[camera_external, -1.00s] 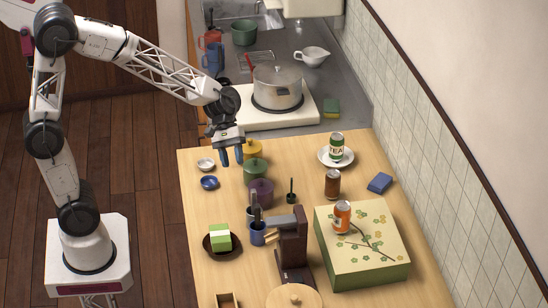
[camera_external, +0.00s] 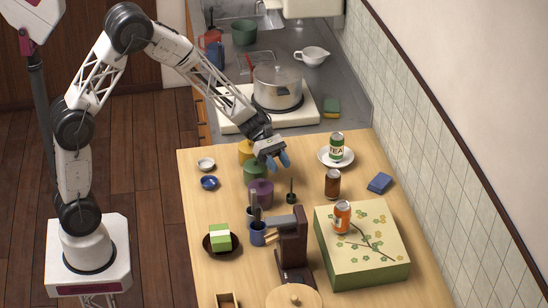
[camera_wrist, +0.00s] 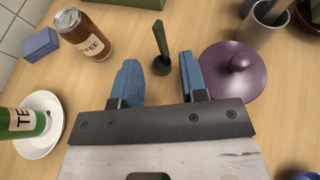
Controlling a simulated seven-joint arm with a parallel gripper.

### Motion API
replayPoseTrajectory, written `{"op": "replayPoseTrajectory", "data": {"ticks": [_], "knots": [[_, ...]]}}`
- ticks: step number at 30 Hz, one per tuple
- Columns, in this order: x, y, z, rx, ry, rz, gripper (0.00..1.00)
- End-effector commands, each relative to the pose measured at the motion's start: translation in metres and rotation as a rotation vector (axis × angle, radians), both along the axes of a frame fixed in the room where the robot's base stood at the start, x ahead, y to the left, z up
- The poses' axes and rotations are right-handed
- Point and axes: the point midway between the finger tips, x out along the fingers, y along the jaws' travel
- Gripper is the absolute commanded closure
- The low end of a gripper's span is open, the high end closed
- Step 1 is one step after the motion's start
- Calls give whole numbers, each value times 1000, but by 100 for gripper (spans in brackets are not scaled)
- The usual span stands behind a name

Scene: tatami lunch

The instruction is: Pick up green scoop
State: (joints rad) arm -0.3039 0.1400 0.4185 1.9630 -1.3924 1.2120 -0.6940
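The green scoop (camera_external: 291,190) stands upright on the wooden table, just right of the purple lidded pot. In the wrist view the dark green scoop (camera_wrist: 161,50) has its handle pointing up and its rounded end low. It lies just beyond and between my fingertips, not touching them as far as I can see. My gripper (camera_external: 279,161) is above the table, behind the scoop in the external view. Its two blue fingers (camera_wrist: 160,80) are apart with nothing between them.
A purple pot (camera_wrist: 232,85) stands close beside my right finger in the wrist view. A coffee can (camera_wrist: 84,34), blue sponge (camera_wrist: 41,44) and white plate (camera_wrist: 45,140) with a green tea can are on the other side.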

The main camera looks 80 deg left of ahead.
Motion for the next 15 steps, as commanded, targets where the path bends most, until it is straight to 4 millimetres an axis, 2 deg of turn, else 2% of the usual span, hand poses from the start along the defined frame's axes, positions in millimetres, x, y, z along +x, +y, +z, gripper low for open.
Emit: {"op": "replayPoseTrajectory", "data": {"ticks": [10, 15], "knots": [[0, -1, -1, 0, 0, 0, 60], [4, -9, -4, 0, 0, -1, 60]]}}
